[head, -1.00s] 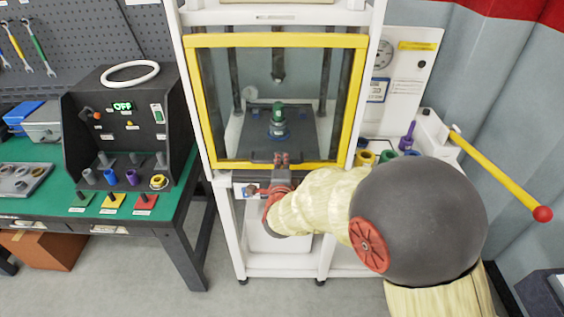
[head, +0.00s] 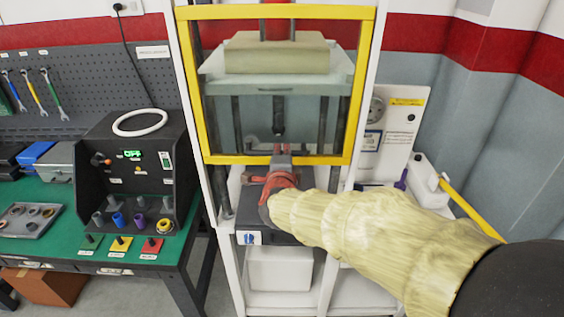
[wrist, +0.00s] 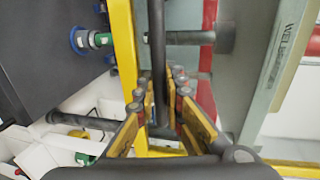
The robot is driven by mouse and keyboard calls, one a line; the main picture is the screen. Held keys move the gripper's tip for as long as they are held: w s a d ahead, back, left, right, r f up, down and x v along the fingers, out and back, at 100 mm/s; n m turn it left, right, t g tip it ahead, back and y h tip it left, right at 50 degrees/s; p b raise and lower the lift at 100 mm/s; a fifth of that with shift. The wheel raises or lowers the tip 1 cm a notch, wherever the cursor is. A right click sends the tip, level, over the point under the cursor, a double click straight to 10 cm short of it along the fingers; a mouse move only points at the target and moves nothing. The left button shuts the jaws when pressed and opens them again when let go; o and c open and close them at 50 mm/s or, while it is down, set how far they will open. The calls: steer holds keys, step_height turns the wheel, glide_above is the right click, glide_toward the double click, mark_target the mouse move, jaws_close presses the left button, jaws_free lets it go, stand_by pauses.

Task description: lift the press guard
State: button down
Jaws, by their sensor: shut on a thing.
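The press guard is a clear panel in a yellow frame (head: 360,90). My gripper (head: 281,158) is at the middle of that lower bar, shut on the guard's dark handle. In the wrist view, my gripper's fingers (wrist: 160,103) close around the dark handle bar (wrist: 157,45), beside the yellow frame (wrist: 125,45). My gripper and arm hide much of the press bed in the head view. A green and blue part (wrist: 90,40) shows on the bed in the wrist view.
A green bench (head: 60,225) with a black control box (head: 135,165) stands to the left. A lever with a yellow shaft (head: 470,210) is at the right. A white bin (head: 280,270) sits low inside the press frame.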

steer(key=shift+r+p, duration=0.3)
steer(key=shift+r, duration=0.7)
steer(key=c, duration=1.9)
jaws_free()
steer(key=shift+s, duration=0.1)
steer(key=v, duration=1.1)
steer(key=shift+s, duration=0.4)
